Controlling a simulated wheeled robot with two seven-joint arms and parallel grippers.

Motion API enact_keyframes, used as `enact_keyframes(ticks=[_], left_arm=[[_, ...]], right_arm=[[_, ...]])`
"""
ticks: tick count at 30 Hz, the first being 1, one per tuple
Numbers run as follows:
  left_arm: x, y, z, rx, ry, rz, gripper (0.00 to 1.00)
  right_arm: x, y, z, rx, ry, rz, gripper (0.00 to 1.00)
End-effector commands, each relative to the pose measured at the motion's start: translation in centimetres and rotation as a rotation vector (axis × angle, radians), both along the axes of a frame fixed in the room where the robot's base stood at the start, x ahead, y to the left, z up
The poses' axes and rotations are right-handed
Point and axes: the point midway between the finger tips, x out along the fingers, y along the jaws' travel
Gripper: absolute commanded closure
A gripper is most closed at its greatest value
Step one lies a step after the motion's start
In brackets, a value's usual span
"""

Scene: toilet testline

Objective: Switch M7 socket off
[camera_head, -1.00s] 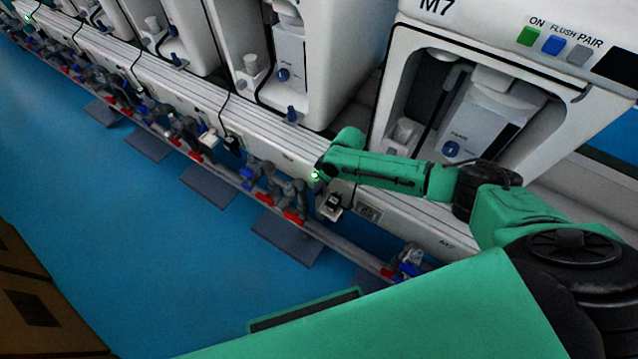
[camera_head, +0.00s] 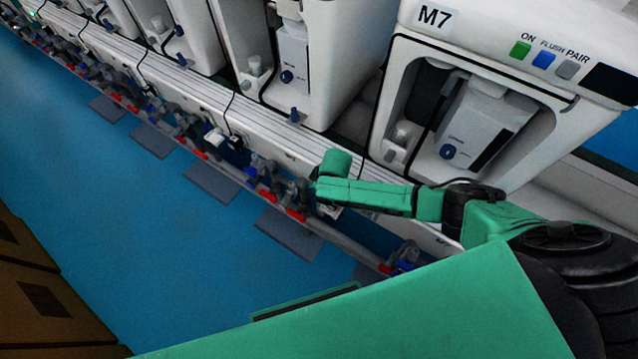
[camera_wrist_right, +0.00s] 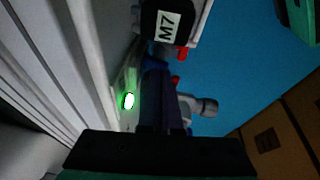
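In the right wrist view, a black block with a white M7 label (camera_wrist_right: 167,26) is at the top, beyond my fingertips. A glowing green light (camera_wrist_right: 128,101) on the pale socket housing is just left of my fingers. My right gripper (camera_wrist_right: 161,72) looks shut and empty, its dark fingers together; I cannot tell whether they touch the housing. In the head view, my right arm reaches in from the right, in front of the bench below the M7 unit (camera_head: 435,17). The arm mostly hides the socket and its light there. My left gripper is not in view.
The M7 unit has green, blue and grey buttons (camera_head: 543,60). A long white bench front (camera_head: 185,88) runs diagonally, with cables, pipes and red fittings (camera_head: 297,215) below it. The blue floor (camera_head: 130,230) is open at the left, with brown boxes (camera_head: 40,300) at lower left.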

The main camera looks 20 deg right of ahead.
Motion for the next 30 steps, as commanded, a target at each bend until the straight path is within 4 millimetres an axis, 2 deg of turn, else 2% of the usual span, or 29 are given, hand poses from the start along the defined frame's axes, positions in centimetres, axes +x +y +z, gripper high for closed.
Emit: enact_keyframes(ticks=[1, 5, 14, 16, 30], left_arm=[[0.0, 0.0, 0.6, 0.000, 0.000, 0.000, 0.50], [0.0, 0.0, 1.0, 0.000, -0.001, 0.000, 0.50], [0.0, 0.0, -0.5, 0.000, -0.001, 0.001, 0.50], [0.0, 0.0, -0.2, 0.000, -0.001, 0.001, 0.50], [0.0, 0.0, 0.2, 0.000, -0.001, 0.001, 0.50]], right_arm=[[-0.3, 0.2, 0.1, -0.025, -0.016, 0.000, 1.00], [-0.8, 0.7, -0.5, -0.111, -0.086, -0.001, 1.00], [-1.4, 1.4, -2.2, -0.326, -0.265, -0.002, 1.00], [-1.1, 1.2, -1.6, -0.329, -0.271, -0.003, 1.00], [-0.3, 0.3, -1.2, -0.327, -0.270, -0.002, 1.00]])
